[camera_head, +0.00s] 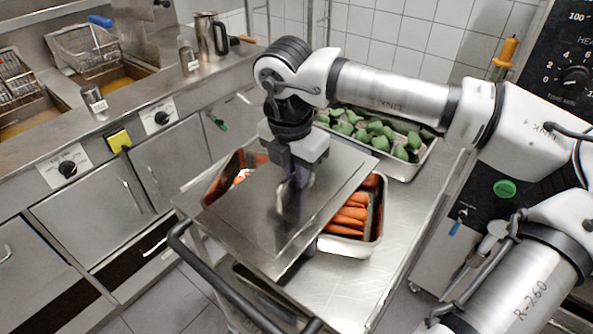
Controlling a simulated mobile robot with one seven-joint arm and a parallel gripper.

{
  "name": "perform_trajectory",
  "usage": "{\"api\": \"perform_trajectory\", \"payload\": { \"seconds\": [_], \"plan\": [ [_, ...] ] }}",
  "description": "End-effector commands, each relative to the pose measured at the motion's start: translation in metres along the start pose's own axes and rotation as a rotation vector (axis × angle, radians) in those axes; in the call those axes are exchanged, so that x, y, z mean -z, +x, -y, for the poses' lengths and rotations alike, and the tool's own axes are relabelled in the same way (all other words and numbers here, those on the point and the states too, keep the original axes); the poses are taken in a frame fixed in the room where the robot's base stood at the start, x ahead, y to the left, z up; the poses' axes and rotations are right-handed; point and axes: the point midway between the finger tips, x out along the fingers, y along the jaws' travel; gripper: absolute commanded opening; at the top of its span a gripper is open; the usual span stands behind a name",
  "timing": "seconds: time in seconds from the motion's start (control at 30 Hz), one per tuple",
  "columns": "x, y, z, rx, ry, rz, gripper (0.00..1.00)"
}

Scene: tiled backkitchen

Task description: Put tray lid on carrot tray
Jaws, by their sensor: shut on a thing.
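The tray lid (247,215) is a flat steel plate. My gripper (292,186) is over its middle, pointing down, and shut on the lid; the exact grip is hard to see. The carrot tray (376,226) is a steel pan with orange carrots (347,214) on the cart, behind and under the lid. The lid covers much of the tray in this view, turned relative to it and reaching out toward the front left. Carrots show at the right, and a little of the tray shows at the upper left. I cannot tell whether the lid touches the tray rim.
A second tray (419,163) of green vegetables stands behind the carrot tray. The steel cart top (345,290) is bare at the front right. The cart's dark handle (215,283) runs along the front left. Fryers (100,65) and a counter with a steel jug (211,36) stand left.

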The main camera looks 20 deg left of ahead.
Motion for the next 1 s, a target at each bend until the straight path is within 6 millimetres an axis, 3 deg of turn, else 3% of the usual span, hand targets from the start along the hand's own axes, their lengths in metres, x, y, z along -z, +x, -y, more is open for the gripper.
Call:
{"api": "perform_trajectory", "payload": {
  "seconds": [0.07, 0.1, 0.27, 0.57, 0.77, 1.0],
  "plan": [
    [0.0, 0.003, 0.0, -0.001, 0.001, 0.001, 0.0],
    [0.0, 0.002, 0.0, 0.0, 0.0, 0.001, 0.13],
    [0.0, 0.001, 0.0, 0.0, 0.0, 0.0, 0.32],
    [0.0, 0.0, 0.0, 0.0, 0.0, 0.0, 0.32],
    [-0.002, -0.013, 0.0, -0.002, 0.002, 0.003, 0.32],
    [-0.001, -0.068, -0.001, -0.002, 0.002, 0.004, 0.32]
  ]
}}
